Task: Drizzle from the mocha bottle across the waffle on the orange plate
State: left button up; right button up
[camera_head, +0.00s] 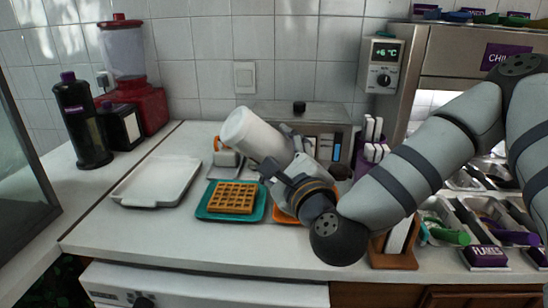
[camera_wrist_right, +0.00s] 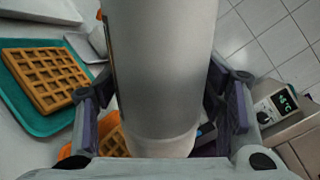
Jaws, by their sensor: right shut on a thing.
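My right gripper (camera_head: 284,156) is shut on a pale whitish bottle (camera_head: 256,136), held tilted above the counter, its wide end up and to the left. In the right wrist view the bottle (camera_wrist_right: 162,70) fills the middle between the fingers; I see no readable label, and its nozzle is hidden. The orange plate (camera_head: 284,216) lies below my right gripper and is mostly covered by it. Its waffle (camera_wrist_right: 114,143) shows only partly in the right wrist view, beside the bottle. My left gripper is not in view.
A teal plate (camera_head: 260,208) with another waffle (camera_head: 232,197) lies just left of the orange plate. An empty white tray (camera_head: 157,182) is further left. A wooden holder (camera_head: 395,261) and topping bins (camera_head: 485,256) stand right. The front counter strip is clear.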

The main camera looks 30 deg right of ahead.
jog(key=shift+w+d, duration=1.35)
jog(key=shift+w, duration=1.05)
jog(key=shift+s+a+r, duration=0.1)
jog(key=shift+s+a, duration=0.25)
jog(key=shift+a, duration=0.3)
jog(key=shift+s+a+r, duration=0.15)
jog(key=shift+s+a, duration=0.25)
jog(key=shift+a, duration=0.3)
jog(key=shift+s+a+r, duration=0.1)
jog(key=shift+s+a, duration=0.25)
jog(key=shift+a, duration=0.3)
jog(key=shift+s+f, duration=0.1)
jog(key=shift+s, duration=2.25)
